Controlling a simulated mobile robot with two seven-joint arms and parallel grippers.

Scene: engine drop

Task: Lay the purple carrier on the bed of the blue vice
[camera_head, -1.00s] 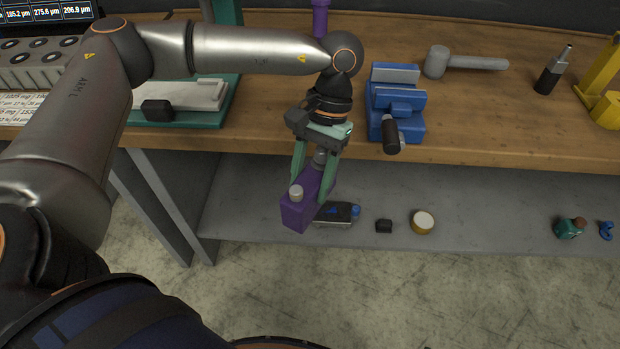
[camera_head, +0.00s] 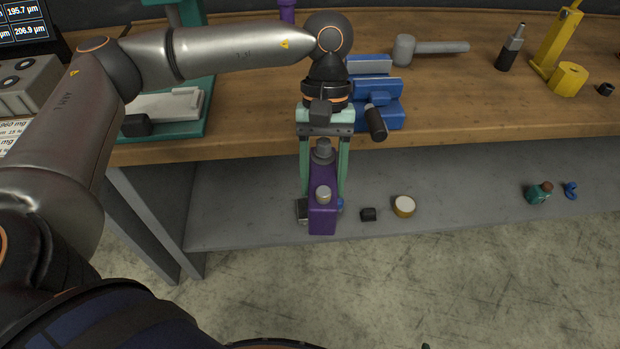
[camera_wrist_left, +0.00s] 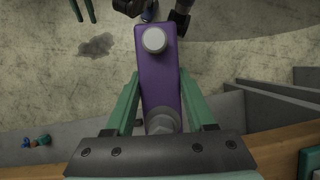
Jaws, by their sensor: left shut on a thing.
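The purple carrier (camera_head: 322,215) is a long block with two grey round knobs on top. My left gripper (camera_head: 323,185) is shut on it, with its green fingers along the two sides. The carrier hangs in front of the bench's front edge, above the lower shelf. It also fills the middle of the left wrist view (camera_wrist_left: 158,80), between the green fingers (camera_wrist_left: 160,110). The blue vice (camera_head: 378,100) stands on the bench top just behind and to the right of the gripper. My left arm hides part of the vice. My right gripper is not clearly seen.
A dark-and-silver tool (camera_head: 511,48) and a yellow stand (camera_head: 556,45) are further right. A green press (camera_head: 190,115) stands left. The lower shelf (camera_head: 450,185) holds a round tin (camera_head: 404,206) and small parts.

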